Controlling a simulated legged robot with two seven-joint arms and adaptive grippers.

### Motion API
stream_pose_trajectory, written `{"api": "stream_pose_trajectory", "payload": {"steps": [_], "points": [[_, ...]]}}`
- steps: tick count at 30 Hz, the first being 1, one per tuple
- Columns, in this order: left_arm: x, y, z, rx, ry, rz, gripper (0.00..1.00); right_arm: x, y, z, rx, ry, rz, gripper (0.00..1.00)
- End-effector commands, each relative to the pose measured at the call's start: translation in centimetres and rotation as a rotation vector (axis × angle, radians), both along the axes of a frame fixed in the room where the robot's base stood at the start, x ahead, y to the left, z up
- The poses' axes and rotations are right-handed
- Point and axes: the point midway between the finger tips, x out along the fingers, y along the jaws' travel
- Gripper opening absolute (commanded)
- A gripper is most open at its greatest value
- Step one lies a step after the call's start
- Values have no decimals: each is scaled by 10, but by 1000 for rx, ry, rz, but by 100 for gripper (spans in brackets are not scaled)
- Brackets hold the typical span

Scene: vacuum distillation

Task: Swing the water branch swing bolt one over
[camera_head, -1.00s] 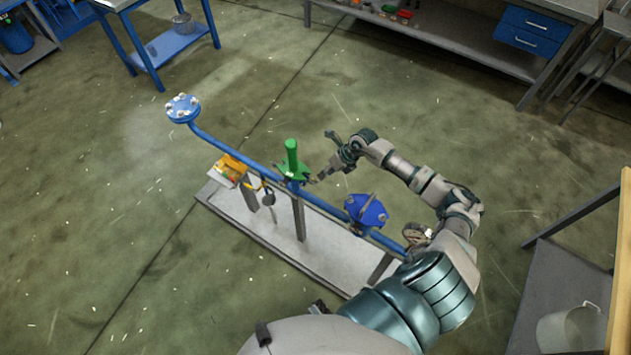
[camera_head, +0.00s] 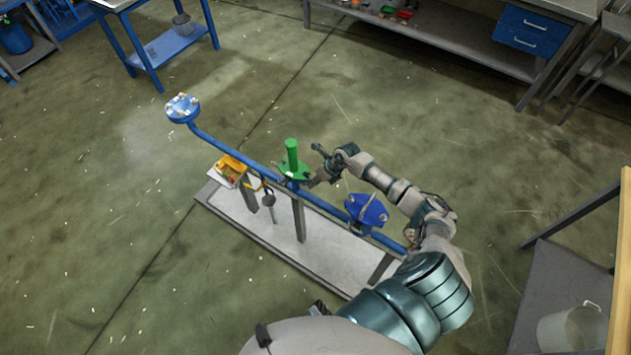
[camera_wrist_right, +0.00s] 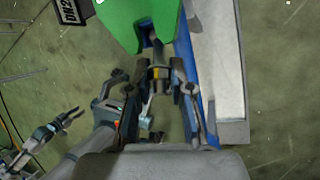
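The green fitting (camera_head: 291,160) with its upright post and flat plate sits on the blue pipe (camera_head: 235,150). In the right wrist view the notched edge of the green plate (camera_wrist_right: 140,20) is at the top. A grey bolt-like part with a yellow band (camera_wrist_right: 157,73) lies just below the notch, probably the swing bolt. My right gripper (camera_head: 314,181) is beside the plate's right side. In the wrist view its two fingers (camera_wrist_right: 160,105) stand apart on either side of that part; contact is unclear. My left gripper is not clearly identifiable.
A blue capped fitting (camera_head: 367,210) stands on the pipe close to my right forearm. A blue flange (camera_head: 182,108) ends the pipe at far left. A yellow-orange box (camera_head: 231,168) sits left of the green fitting. The grey base plate (camera_head: 330,262) lies below; open floor surrounds it.

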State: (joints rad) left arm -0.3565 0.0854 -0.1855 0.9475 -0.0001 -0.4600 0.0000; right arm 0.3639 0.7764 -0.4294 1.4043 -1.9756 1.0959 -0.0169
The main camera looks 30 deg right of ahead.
Motion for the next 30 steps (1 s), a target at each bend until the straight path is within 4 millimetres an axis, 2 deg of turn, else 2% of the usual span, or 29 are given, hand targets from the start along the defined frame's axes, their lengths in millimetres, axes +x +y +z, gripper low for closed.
{"api": "stream_pose_trajectory", "payload": {"steps": [6, 12, 20, 21, 22, 30], "points": [[3, 3, 2, 2, -9, -2, 35, 4, -2, 4, -17, 31, -3, 0], [-9, 6, -3, 5, -2, -4, 35, 6, -1, 7, -48, 110, -3, 0], [-10, 5, -4, 4, -2, -4, 35, 5, -2, 7, -50, 112, -5, 0], [-10, 5, -4, 3, -2, -4, 35, 5, -2, 7, -50, 112, -5, 28], [-10, 5, -4, 3, -2, -4, 35, 5, -2, 7, -50, 112, -5, 35], [-10, 4, -4, 3, -1, -4, 35, 4, -2, 6, -50, 113, -3, 35]]}}
